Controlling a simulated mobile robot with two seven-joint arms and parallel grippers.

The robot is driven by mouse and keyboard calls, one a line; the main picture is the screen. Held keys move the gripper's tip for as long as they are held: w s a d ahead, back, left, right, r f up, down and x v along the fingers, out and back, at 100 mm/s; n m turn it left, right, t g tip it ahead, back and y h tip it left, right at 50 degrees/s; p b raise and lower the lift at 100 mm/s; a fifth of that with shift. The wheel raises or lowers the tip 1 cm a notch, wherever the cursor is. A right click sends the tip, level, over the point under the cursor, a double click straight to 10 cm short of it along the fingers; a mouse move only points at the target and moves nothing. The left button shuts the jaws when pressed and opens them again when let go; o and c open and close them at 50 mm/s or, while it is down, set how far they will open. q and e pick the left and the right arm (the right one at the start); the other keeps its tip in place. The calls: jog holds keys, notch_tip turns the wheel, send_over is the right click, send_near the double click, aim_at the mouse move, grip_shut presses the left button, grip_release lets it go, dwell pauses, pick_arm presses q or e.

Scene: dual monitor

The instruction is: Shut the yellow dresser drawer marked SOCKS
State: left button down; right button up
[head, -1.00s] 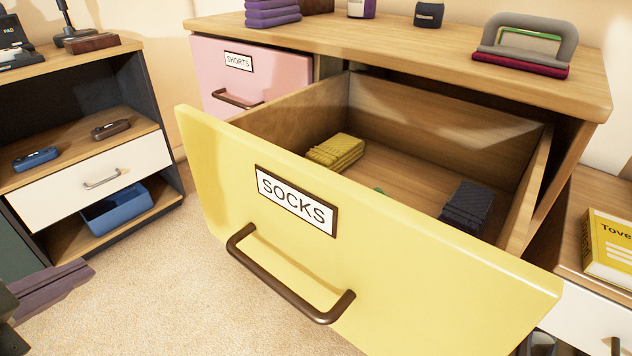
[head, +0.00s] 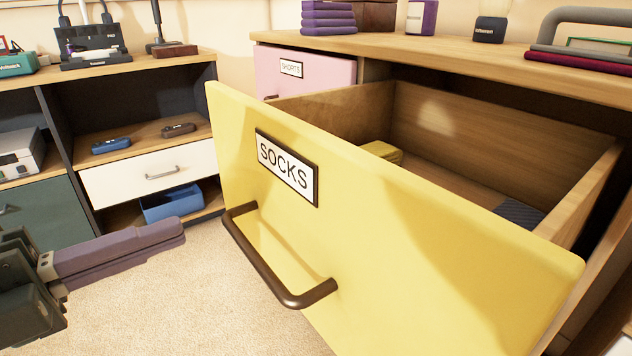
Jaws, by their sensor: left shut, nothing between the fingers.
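The yellow drawer (head: 420,240) with the SOCKS label (head: 287,167) stands pulled far out of the dresser (head: 470,62). Its brown bar handle (head: 275,262) is on the front face. Inside lie a folded yellow item (head: 382,152) and a dark item (head: 520,213), both partly hidden by the front panel. My left gripper (head: 180,232) comes in from the left with its purple-grey fingers shut and empty. It is left of the drawer front in the picture, pointing toward it, apart from the handle. My right gripper is not in view.
A pink SHORTS drawer (head: 305,78) sits beside the yellow one. A shelf unit with a white drawer (head: 140,180) and a blue bin (head: 172,203) stands at the left. Beige carpet (head: 200,300) lies open between it and the yellow drawer.

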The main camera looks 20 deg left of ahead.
aim_at(272, 196)
pick_arm(q)
jog(key=b+x, duration=0.1)
jog(key=x, duration=0.7)
jog(key=shift+w+d+b, duration=0.25)
jog(key=shift+w+b, duration=0.05)
jog(key=shift+w+d, duration=0.15)
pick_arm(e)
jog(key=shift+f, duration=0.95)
pick_arm(q)
jog(key=shift+w, duration=0.1)
